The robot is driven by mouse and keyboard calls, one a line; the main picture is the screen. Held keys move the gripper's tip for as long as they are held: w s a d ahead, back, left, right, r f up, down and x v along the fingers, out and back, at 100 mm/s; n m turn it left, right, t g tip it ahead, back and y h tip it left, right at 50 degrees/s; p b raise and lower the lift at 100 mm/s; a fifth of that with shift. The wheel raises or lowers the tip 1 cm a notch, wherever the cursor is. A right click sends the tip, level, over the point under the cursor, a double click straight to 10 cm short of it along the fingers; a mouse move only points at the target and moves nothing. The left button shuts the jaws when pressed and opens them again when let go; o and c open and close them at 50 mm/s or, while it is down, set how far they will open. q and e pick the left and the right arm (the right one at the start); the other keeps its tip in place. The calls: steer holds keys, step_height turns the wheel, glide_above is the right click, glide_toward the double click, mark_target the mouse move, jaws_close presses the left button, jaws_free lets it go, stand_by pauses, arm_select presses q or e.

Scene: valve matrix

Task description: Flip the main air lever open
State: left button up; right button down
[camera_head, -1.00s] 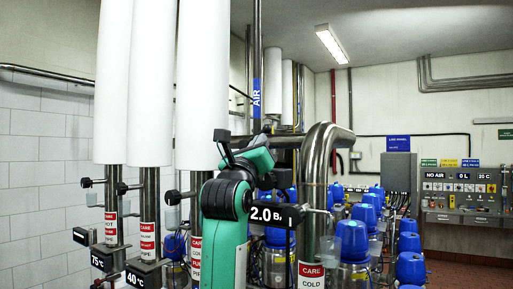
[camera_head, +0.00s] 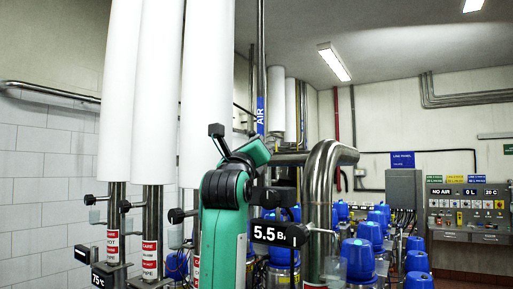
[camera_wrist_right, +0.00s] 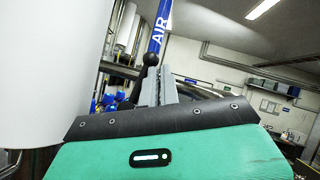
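A lever with a black ball knob (camera_wrist_right: 151,59) stands tilted in the right wrist view, by the pipe with the blue AIR label (camera_wrist_right: 158,35). My right gripper (camera_wrist_right: 160,82) shows its grey fingers close together, just right of the lever. The lever looks beside the fingers, not between them; I cannot tell whether they touch. In the head view my green arm (camera_head: 221,215) stands in the middle and hides the lever and the gripper tips. The AIR pipe (camera_head: 260,105) rises behind it. A black display (camera_head: 277,233) reads 5.5 Bar. My left gripper is not in view.
White-wrapped pipes (camera_head: 155,90) stand close on the left. A thick bent steel pipe (camera_head: 322,175) stands just right of my arm. Several blue-capped valves (camera_head: 359,257) fill the lower right. A wall panel (camera_head: 467,208) at the far right reads NO AIR.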

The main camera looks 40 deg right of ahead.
steer(key=shift+w+a+r, duration=0.15)
steer(key=shift+w+r, duration=0.1)
steer(key=shift+r, duration=0.1)
stand_by(0.5)
